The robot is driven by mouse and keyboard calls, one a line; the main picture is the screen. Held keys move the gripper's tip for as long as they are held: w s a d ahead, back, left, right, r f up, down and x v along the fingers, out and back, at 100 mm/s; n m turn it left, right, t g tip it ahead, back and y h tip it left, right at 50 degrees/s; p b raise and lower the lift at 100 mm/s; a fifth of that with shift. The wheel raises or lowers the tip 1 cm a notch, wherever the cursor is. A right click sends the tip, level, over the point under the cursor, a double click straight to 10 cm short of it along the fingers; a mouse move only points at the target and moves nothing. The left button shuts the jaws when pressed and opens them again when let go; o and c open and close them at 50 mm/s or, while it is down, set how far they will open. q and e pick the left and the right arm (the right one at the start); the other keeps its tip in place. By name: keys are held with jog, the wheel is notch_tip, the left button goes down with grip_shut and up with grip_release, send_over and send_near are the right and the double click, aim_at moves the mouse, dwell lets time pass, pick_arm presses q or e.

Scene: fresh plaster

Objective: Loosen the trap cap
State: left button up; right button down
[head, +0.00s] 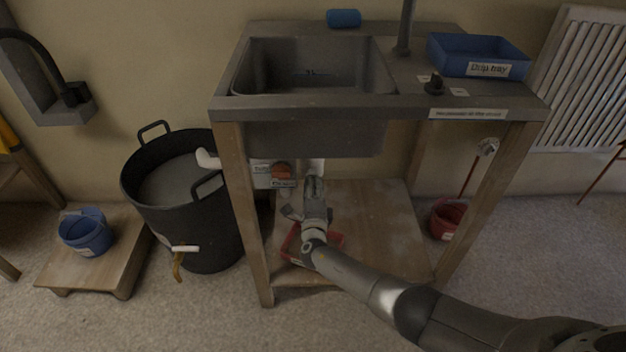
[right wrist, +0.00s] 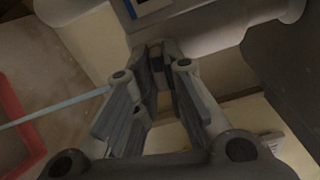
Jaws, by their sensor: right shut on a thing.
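My right gripper (head: 314,180) reaches under the sink (head: 312,65), pointing up at the white drain pipe (head: 314,165). In the right wrist view its fingers (right wrist: 160,75) are closed in on a small part below the white pipe (right wrist: 215,25), seemingly the trap cap. The fingers hide most of that part, so its shape and how far it is turned cannot be told. A red basin (head: 327,240) sits on the lower shelf below the gripper; its rim (right wrist: 22,125) shows in the right wrist view. My left gripper is out of view.
The wooden legs (head: 240,210) frame the space under the sink. An orange-red part (head: 281,171) and labels are left of the gripper. A black tub (head: 190,215) stands left of the sink stand. A blue drip tray (head: 475,52) is on top; a red bucket (head: 448,219) is at right.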

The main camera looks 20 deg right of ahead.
jog(key=n+p, duration=0.3)
jog(key=n, duration=0.5)
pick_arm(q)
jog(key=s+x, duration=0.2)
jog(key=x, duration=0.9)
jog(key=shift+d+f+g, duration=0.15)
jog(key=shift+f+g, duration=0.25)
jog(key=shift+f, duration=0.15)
pick_arm(e)
jog(key=c, duration=1.4)
grip_release()
jog(key=shift+c, duration=0.2)
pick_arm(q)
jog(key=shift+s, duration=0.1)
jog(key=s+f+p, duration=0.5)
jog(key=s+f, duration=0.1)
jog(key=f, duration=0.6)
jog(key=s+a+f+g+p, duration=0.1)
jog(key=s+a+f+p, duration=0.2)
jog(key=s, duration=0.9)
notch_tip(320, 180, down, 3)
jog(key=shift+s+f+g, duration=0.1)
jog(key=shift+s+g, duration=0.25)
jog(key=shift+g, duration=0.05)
pick_arm(e)
jog(key=v, duration=1.2)
